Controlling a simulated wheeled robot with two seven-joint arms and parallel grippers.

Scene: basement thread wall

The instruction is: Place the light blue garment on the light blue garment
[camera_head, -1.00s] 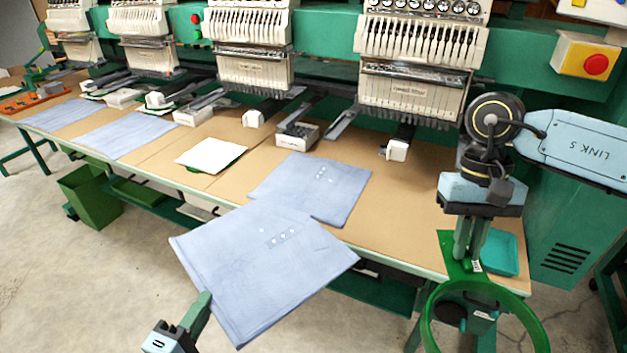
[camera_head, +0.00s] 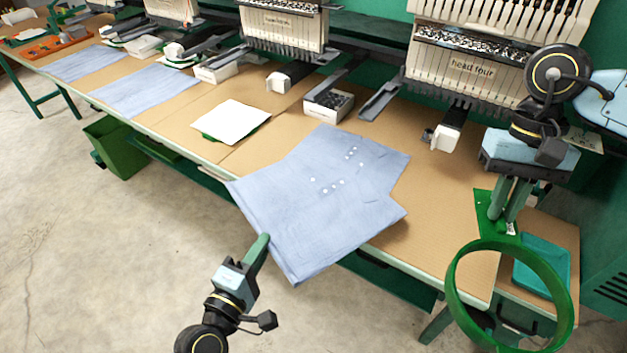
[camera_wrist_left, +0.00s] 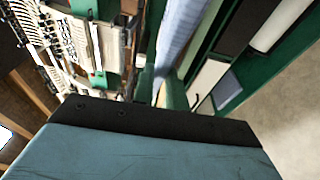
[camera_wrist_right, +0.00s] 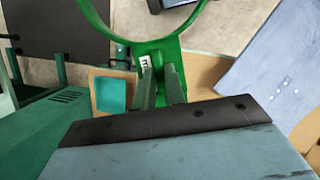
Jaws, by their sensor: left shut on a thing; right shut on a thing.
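My left gripper (camera_head: 262,246) is shut on the near left edge of a light blue garment (camera_head: 310,232) with a few white dots. The held garment is spread flat and reaches over the table's front edge. It overlaps a second light blue garment (camera_head: 378,158), which lies on the table and also bears white dots. I cannot tell whether the two touch. The held garment shows edge-on in the left wrist view (camera_wrist_left: 182,28). My right gripper (camera_head: 505,222) is shut on a green hoop (camera_head: 455,290), held at the right beyond the table's front edge. The hoop fills the top of the right wrist view (camera_wrist_right: 170,46).
Two more light blue garments (camera_head: 145,90) (camera_head: 82,63) lie farther left. A white cloth (camera_head: 232,120) lies left of the stacked garments. Embroidery heads (camera_head: 490,70) line the back. A teal tray (camera_head: 540,265) stands at the right. Bare tabletop (camera_head: 440,215) lies right of the garments.

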